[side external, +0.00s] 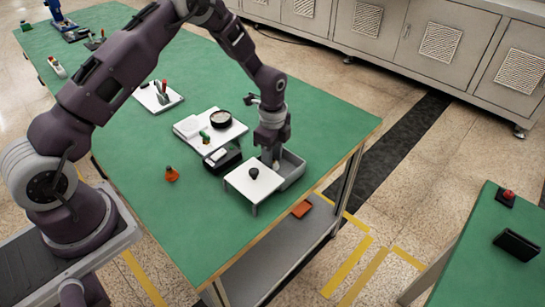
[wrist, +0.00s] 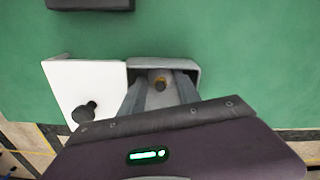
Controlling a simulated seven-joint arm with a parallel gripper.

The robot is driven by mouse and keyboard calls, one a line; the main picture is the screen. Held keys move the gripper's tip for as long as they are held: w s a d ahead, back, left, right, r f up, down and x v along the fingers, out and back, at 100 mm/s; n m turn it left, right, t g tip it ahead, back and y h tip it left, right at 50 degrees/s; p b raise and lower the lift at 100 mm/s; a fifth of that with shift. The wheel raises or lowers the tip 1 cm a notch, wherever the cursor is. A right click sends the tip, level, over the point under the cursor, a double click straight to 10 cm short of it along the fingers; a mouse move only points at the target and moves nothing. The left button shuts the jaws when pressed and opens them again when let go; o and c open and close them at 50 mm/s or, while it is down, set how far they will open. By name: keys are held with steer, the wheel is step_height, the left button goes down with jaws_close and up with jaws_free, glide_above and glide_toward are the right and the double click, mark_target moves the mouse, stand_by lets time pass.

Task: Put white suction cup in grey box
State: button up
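The grey box (side external: 292,170) is an open tray near the right front edge of the green table. It also shows in the wrist view (wrist: 190,65). Its white lid-like plate with a black knob (side external: 254,182) sits at its left. My gripper (side external: 273,158) points down over the box, and its fingers reach toward the inside in the wrist view (wrist: 160,85). A small brownish round part lies between the fingers there. A pale bit shows at the fingertips in the side view. I cannot tell whether this is the white suction cup, or whether the fingers touch it.
A black holder (side external: 223,157) stands just behind the plate. A white tray (side external: 230,134) with a dark round bowl (side external: 221,119) is farther back. An orange item (side external: 172,174) stands at left. The table's right edge is close to the box.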

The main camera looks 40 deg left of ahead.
step_height(320, 180, up, 12)
steer(key=shift+r, duration=0.25)
steer(key=s+d+r+n+t, duration=0.1)
steer(key=s+r+n, duration=0.2)
steer(key=s+r, duration=0.4)
steer(key=s+r+n+t, duration=0.25)
steer(key=s+r, duration=0.25)
steer(key=r, duration=0.5)
steer(key=s+d+r+n+t, duration=0.1)
steer(key=s+n, duration=0.8)
steer(key=s, duration=0.9)
steer(key=shift+s+r+t, duration=0.2)
steer(key=shift+r+t, duration=0.35)
steer(key=shift+r, duration=0.05)
